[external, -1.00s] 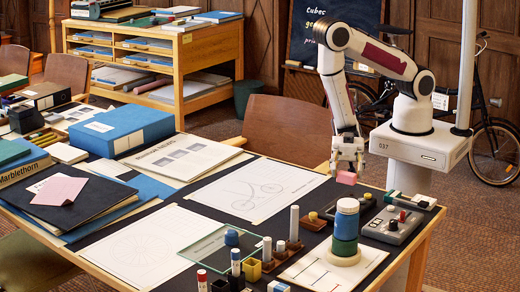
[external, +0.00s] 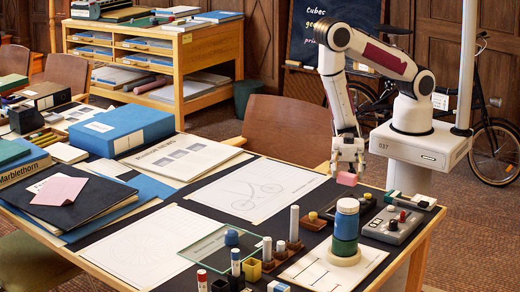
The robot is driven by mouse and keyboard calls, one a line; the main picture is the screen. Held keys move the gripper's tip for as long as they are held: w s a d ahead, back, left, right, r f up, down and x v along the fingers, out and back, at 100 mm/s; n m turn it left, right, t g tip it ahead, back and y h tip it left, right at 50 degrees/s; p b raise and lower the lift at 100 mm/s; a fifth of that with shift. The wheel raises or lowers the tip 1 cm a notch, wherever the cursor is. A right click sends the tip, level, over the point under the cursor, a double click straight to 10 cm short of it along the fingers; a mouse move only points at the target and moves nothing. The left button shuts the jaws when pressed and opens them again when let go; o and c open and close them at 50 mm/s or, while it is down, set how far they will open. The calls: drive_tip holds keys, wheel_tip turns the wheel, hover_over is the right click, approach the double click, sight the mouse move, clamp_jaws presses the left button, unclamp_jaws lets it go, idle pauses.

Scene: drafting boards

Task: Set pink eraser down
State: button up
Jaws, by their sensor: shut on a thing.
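The pink eraser (external: 346,179) is a small pink block between the fingertips of my gripper (external: 347,172). My gripper points down and is shut on it. It is over the right back part of the dark-topped table, near the back edge. I cannot tell whether the eraser's underside touches the tabletop or hangs just above it.
A stack of white, blue and green rounds (external: 346,228) stands in front of the gripper. A grey control box (external: 393,225) lies to its right. White and grey cylinders on wooden blocks (external: 294,225) stand in front left. A bicycle drawing (external: 257,189) lies flat to the left.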

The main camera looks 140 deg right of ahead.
drive_tip(key=w+a+r+n+g+y, duration=0.1)
drive_tip(key=w+a, duration=0.5)
drive_tip(key=a, duration=0.2)
drive_tip(key=w+a+r+y, duration=0.1)
drive_tip(key=w+a, duration=0.5)
drive_tip(key=a, duration=0.3)
drive_tip(key=shift+w+a+r+m+t+h, duration=1)
drive_tip(key=shift+w+r+m+t+h, duration=0.85)
drive_tip(key=shift+w+m+h, duration=2.45)
drive_tip(key=s+f+m+g+h, duration=0.4)
drive_tip(key=f+m+g+h, duration=0.1)
drive_tip(key=h, duration=0.8)
drive_tip(key=shift+s+a+f+m+h, duration=0.2)
drive_tip(key=shift+f+m+h, duration=0.1)
drive_tip(key=shift+f+m, duration=0.8)
drive_tip(key=shift+f, duration=0.25)
